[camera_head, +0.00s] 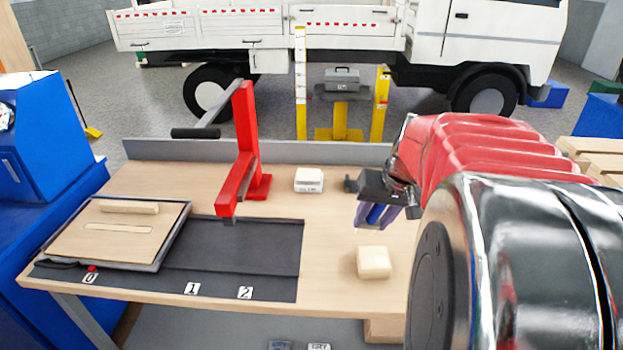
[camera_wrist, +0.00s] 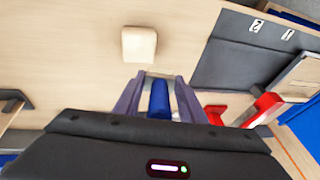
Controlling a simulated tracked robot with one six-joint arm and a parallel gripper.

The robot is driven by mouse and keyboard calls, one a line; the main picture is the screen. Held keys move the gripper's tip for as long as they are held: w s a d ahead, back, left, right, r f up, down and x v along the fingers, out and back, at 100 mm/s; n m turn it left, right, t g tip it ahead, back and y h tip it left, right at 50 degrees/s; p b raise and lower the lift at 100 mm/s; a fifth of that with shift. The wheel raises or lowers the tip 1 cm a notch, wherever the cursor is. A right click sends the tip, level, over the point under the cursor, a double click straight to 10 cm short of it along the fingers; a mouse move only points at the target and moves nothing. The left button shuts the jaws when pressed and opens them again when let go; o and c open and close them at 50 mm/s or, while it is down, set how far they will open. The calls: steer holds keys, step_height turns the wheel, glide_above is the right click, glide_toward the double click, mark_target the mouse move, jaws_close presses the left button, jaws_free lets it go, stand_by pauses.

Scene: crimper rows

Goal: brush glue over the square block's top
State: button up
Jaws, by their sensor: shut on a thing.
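The square block (camera_head: 373,262) is pale wood with rounded edges and lies on the workbench's right part. It also shows in the wrist view (camera_wrist: 138,44), just beyond my fingertips. My gripper (camera_head: 375,215) is above the bench, behind the block in the head view and apart from it. Its purple fingers are shut on a blue object (camera_wrist: 159,98), which looks like a handle. I cannot make out any bristles. The block's top looks plain, with no glue that I can tell.
The workbench (camera_head: 335,225) is bare around the block. A white box-like item (camera_head: 309,180) stands behind it to the left. A red press (camera_head: 245,140) with a long lever rises mid-bench. A dark mat (camera_head: 245,258) and a wooden board in a tray (camera_head: 165,243) are at left.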

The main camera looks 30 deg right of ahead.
steer(key=shift+f, duration=1.4)
